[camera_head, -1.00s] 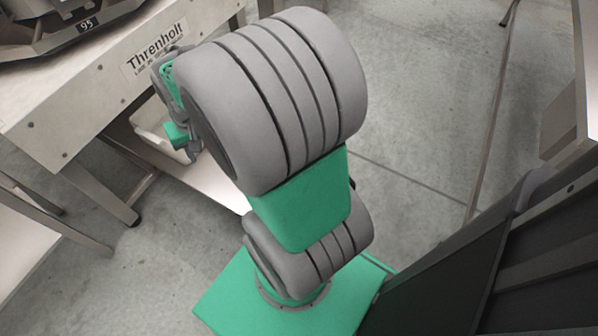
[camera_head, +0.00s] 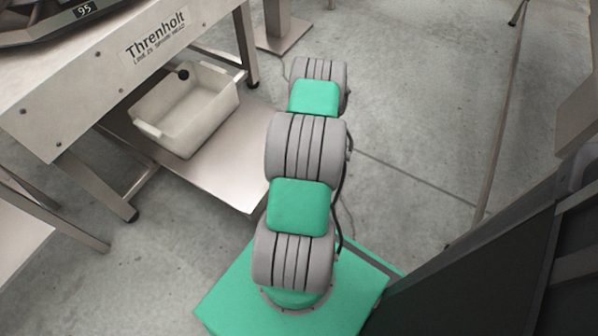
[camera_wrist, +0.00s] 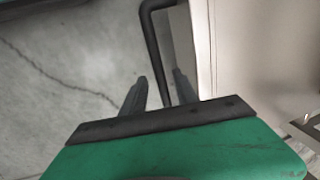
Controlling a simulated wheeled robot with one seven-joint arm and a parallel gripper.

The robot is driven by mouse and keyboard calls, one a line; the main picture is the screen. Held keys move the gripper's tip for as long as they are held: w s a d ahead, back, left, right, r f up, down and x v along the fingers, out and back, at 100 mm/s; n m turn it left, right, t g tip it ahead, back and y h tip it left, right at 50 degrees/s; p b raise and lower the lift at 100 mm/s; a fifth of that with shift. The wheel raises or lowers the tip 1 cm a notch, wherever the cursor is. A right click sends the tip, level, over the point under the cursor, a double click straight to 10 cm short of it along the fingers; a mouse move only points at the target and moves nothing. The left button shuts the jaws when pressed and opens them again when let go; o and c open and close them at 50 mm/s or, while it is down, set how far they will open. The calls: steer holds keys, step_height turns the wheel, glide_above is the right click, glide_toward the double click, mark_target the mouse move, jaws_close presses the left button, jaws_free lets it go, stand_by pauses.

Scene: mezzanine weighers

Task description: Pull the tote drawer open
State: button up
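In the wrist view, a dark bent bar handle (camera_wrist: 153,40) stands off a grey panel edge (camera_wrist: 182,50). My gripper (camera_wrist: 160,76) is open, its two dark fingers on either side of the bar, with a thin gap visible on each side. The bar's lower end is hidden behind my gripper's body. In the head view my gripper is hidden behind my arm.
The bench (camera_head: 110,70) with its Threnholt label stands at left above the shelf (camera_head: 225,165). A column on a flat base plate (camera_head: 282,36) stands at the back. Dark panels (camera_head: 490,260) stand close at right. Grey floor (camera_head: 420,110) is clear between.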

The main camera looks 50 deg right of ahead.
steer(key=shift+w+f, duration=0.1)
steer(key=shift+f, duration=0.05)
steer(key=shift+c, duration=0.5)
jaws_close()
stand_by(0.9)
